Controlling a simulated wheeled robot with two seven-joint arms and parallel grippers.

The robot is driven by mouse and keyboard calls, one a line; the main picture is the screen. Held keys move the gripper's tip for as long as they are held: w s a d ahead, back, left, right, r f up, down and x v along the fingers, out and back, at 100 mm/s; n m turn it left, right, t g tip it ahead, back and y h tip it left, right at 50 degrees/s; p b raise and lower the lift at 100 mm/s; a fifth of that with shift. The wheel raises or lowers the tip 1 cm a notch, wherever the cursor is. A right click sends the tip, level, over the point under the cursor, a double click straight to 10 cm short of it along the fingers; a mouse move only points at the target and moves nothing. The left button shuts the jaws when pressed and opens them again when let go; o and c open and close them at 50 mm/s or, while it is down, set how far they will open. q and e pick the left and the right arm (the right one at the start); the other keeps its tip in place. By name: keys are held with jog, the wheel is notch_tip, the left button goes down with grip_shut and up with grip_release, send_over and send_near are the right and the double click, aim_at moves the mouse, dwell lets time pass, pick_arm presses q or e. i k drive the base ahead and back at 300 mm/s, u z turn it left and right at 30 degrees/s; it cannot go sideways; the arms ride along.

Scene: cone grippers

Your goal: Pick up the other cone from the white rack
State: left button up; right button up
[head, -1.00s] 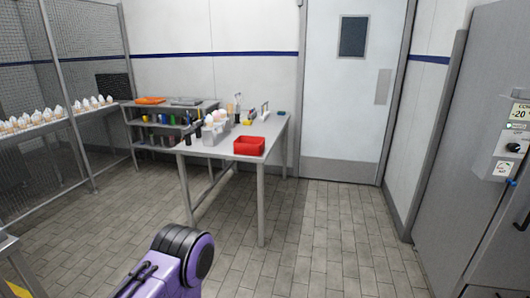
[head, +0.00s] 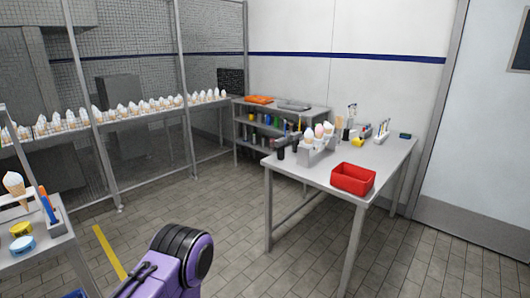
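At the left edge, one cone with white ice cream (head: 14,184) stands upright in what looks like a white rack (head: 14,212) on a small grey table. The rack is partly cut off by the picture's edge and partly behind a slanted bar. On the grey table at the right, more topped cones, one of them pink (head: 318,131), stand in a grey holder (head: 314,157). Neither of my grippers is in view. Only a purple and black part of my arm shows at the bottom, and I cannot tell what the grippers hold.
A red bin (head: 352,178) sits on the right table's front. Yellow (head: 21,229) and blue (head: 20,245) round items lie near the white rack. A long row of cones (head: 130,110) stands behind mesh.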

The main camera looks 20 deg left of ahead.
aim_at(14, 182)
jog(key=u, duration=1)
jog(key=i, duration=0.9)
jog(key=u, duration=1.05)
